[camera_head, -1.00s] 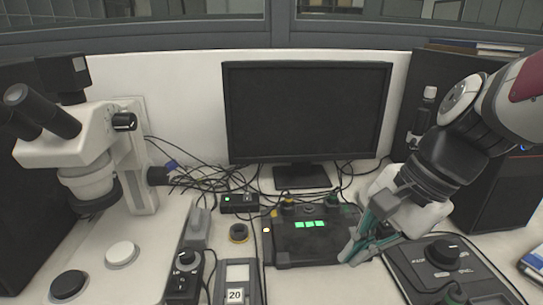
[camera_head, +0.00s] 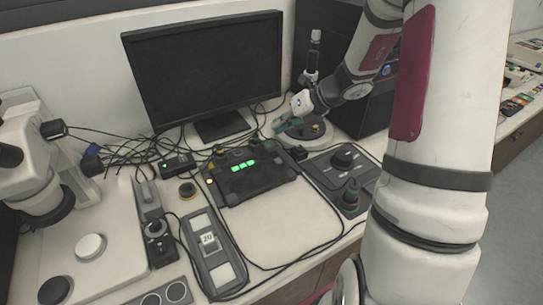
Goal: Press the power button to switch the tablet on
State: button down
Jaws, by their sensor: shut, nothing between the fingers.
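A dark flat device (camera_head: 232,189) with three lit green indicators lies in front of the monitor; it looks like the most likely tablet, but I cannot be sure. A small lit spot shows at its left edge; I cannot tell whether this is the power button. My gripper (camera_head: 279,126), with teal fingers, is shut and empty. It is behind and to the right of the dark device, near a round base (camera_head: 319,136) with a yellowish knob, and appears apart from the device. Contact with the round base cannot be told.
A black monitor (camera_head: 205,70) stands at the back. A grey unit labelled 20 (camera_head: 212,251) and a microscope (camera_head: 40,170) are to the left, with loose cables behind. White bench in front of the device is mostly clear.

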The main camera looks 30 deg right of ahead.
jog(key=shift+w+d+f+m, duration=0.1)
jog(key=shift+d+f+m, duration=0.1)
jog(key=shift+d+m, duration=0.1)
jog(key=shift+a+f, duration=0.1)
jog(key=b, duration=0.7)
send_over(280, 159)
notch_tip(280, 159, down, 7)
jog(key=shift+w+r, duration=0.1)
jog(key=shift+f+b, duration=0.3)
jog(key=shift+f, duration=0.6)
dwell(0.4)
jog(key=shift+f, duration=0.4)
